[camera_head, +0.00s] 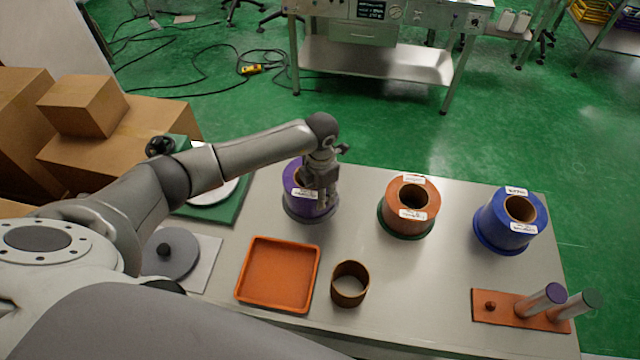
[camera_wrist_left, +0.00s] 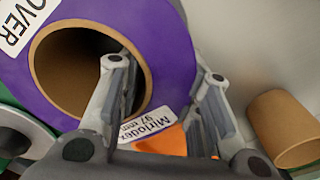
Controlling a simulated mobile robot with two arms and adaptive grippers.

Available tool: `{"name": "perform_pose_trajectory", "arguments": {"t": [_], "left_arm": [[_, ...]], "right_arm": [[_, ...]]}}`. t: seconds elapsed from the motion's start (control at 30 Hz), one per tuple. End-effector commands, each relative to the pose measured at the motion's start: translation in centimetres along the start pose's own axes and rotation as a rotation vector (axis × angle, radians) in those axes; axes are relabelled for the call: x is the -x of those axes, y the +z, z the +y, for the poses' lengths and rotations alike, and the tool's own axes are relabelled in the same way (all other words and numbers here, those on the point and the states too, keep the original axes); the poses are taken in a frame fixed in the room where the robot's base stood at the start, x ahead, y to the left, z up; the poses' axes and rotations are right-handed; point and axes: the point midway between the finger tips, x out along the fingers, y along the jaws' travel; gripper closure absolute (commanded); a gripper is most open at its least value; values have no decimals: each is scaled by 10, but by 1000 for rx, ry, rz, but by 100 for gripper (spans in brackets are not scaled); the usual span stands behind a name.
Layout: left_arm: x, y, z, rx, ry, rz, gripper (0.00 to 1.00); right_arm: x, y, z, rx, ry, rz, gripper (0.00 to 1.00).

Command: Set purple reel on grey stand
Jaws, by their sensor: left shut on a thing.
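The purple reel (camera_head: 294,183) is at the back of the table, with a brown cardboard core and white labels. It also fills much of the left wrist view (camera_wrist_left: 192,62). My left gripper (camera_head: 322,196) is shut on its near right wall, one finger inside the core and the other outside. I cannot tell whether the reel touches the table. A grey round plate with a dark knob (camera_head: 180,262), on a pale square base at the table's left, looks like the grey stand. No reel is on it. My right gripper is out of view.
An orange reel (camera_head: 400,192) and a blue reel (camera_head: 495,225) stand to the right. In front are an orange tray (camera_head: 278,275), an empty cardboard tube (camera_head: 350,291) and an orange base with capped posts (camera_head: 500,311). A green base with a white disc (camera_head: 215,198) is behind the grey plate.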

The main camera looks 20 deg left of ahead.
Motion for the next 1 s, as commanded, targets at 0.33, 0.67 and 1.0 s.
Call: {"name": "perform_pose_trajectory", "arguments": {"t": [0.33,0.67,1.0], "left_arm": [[-1,2,1,0,3,-6,100],[-4,0,0,0,0,1,46],[5,1,1,0,1,-3,46]], "right_arm": [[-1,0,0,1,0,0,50],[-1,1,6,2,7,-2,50],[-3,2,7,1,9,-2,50]]}}
